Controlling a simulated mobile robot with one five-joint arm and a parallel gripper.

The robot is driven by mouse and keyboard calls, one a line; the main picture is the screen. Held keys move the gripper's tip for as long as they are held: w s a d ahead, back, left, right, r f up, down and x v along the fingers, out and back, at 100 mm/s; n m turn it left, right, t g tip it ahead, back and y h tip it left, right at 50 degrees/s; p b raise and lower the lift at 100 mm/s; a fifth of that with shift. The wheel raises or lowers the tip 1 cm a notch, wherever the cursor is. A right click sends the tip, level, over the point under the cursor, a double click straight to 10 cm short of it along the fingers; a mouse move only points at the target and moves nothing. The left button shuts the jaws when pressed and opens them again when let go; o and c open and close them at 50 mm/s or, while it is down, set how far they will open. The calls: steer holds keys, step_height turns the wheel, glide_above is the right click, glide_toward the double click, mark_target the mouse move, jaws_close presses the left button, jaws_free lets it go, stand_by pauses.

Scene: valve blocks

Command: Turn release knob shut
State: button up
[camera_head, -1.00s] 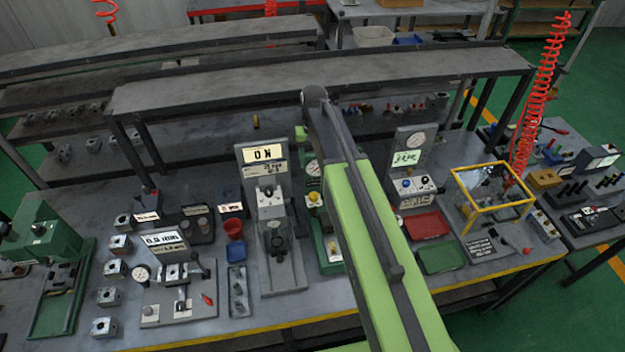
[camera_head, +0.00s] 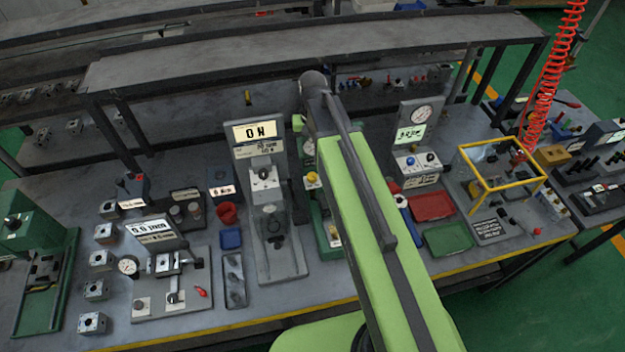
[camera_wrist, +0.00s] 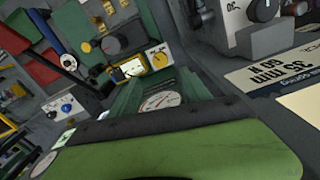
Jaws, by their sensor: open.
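A green station (camera_head: 331,236) stands mid-bench, partly behind my arm, with a yellow knob (camera_head: 312,179) on its front. The wrist view shows a green unit with a dark round knob (camera_wrist: 114,43), a yellow knob (camera_wrist: 158,58) and a white dial gauge (camera_wrist: 160,101). A grey tester (camera_head: 280,255) beside the green station has a "0 N" display and a knob (camera_head: 263,173); a similar knob is cut off at the wrist view's top right (camera_wrist: 264,8). I cannot tell which is the release knob. My gripper's fingers show in neither view.
My green arm covers the bench centre. A red tray (camera_head: 432,205), green tray (camera_head: 449,239) and yellow-framed box (camera_head: 498,203) stand right. A clamp fixture (camera_head: 195,308) and several metal blocks lie left. A long shelf (camera_head: 300,60) spans the back.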

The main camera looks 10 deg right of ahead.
mark_target(312, 176)
step_height(312, 176, down, 12)
steer(key=b, duration=1)
steer(key=shift+r, duration=0.1)
steer(key=shift+c, duration=0.3)
